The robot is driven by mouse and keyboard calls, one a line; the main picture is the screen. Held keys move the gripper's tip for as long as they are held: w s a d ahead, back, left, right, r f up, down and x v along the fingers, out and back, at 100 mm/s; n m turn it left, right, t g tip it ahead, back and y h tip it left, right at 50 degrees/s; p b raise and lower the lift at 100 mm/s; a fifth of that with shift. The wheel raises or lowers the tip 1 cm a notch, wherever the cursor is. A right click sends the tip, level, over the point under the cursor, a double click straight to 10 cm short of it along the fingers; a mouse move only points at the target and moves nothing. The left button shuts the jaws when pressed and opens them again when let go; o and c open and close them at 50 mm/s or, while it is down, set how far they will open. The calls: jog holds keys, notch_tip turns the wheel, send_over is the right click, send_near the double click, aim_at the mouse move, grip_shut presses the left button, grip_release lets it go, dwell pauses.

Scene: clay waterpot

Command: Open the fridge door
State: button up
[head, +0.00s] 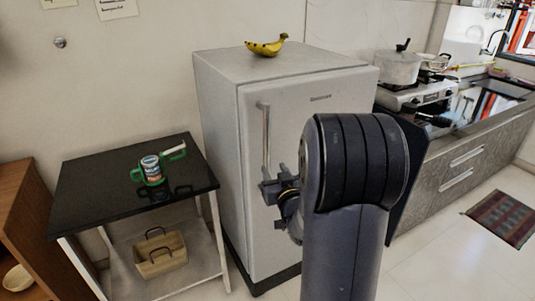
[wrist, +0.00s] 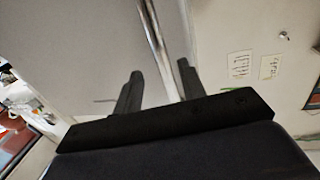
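The white fridge (head: 216,130) stands against the wall with its door (head: 320,100) shut. A long metal handle (head: 266,135) runs upright along the left side of the door. My gripper (head: 272,182) is in front of the door by the lower end of the handle. In the wrist view, my gripper's two dark fingers (wrist: 160,85) stand apart, and the handle (wrist: 156,38) shows between them, nearer the right finger. I cannot tell whether a finger touches it. My arm hides the lower right of the door in the head view.
Bananas (head: 266,46) lie on top of the fridge. A black-topped table (head: 100,185) with a green-handled can (head: 151,170) stands close on the left, a basket (head: 160,254) below. A counter (head: 455,150) with stove and pot (head: 398,68) is on the right. A mat (head: 503,219) lies there.

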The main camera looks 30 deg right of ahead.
aim_at(268, 158)
jog(key=w, duration=0.2)
jog(key=w+d+p, duration=0.1)
jog(key=w, duration=0.5)
jog(key=shift+d, duration=0.15)
jog(key=shift+c, duration=0.3)
grip_shut()
